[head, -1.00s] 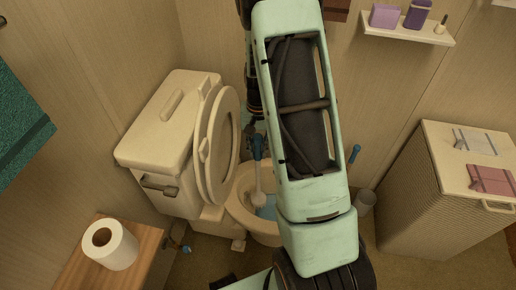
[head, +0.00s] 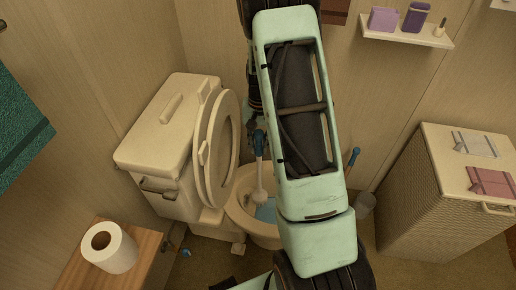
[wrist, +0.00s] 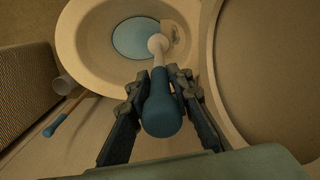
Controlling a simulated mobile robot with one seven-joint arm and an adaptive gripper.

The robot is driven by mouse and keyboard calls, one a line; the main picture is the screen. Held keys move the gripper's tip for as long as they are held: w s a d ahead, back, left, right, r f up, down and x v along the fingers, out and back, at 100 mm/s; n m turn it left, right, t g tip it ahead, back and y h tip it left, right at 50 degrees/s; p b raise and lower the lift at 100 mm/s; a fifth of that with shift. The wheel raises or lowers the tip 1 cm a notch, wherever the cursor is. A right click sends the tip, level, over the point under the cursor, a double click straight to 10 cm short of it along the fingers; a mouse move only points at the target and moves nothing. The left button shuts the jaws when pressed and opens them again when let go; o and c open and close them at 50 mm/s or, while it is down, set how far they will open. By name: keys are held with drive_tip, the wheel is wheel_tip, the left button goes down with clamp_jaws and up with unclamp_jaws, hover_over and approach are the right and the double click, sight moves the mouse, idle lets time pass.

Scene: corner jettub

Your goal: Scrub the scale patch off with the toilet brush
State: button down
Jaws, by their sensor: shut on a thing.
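The toilet brush (wrist: 163,108) has a blue handle and a white head. My gripper (wrist: 158,79) is shut on it, one finger on each side of the handle. The brush also shows in the head view (head: 262,194), tilted, with its head down in the toilet bowl (head: 238,207). In the wrist view the brush head is at the bowl's inner wall, beside the blue water (wrist: 134,38). A small brownish mark, apparently the scale patch (wrist: 174,31), lies just right of the head; contact cannot be told. My arm hides part of the bowl in the head view.
The raised lid and seat (head: 217,150) stand close left of the brush. A second blue-handled tool (head: 353,157) and a pale cup (head: 366,203) are right of the toilet. A cabinet (head: 425,210) stands farther right. A paper roll (head: 109,247) is on the wooden top at front left.

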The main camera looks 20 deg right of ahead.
drive_tip(key=shift+w+d+r, duration=0.1)
drive_tip(key=shift+w+d, duration=0.3)
drive_tip(key=shift+w, duration=0.05)
drive_tip(key=shift+s+a, duration=0.65)
drive_tip(key=shift+s, duration=0.2)
drive_tip(key=shift+s+a+f, duration=0.2)
drive_tip(key=shift+s+a, duration=0.45)
drive_tip(key=shift+s, duration=0.15)
drive_tip(key=shift+r, duration=0.1)
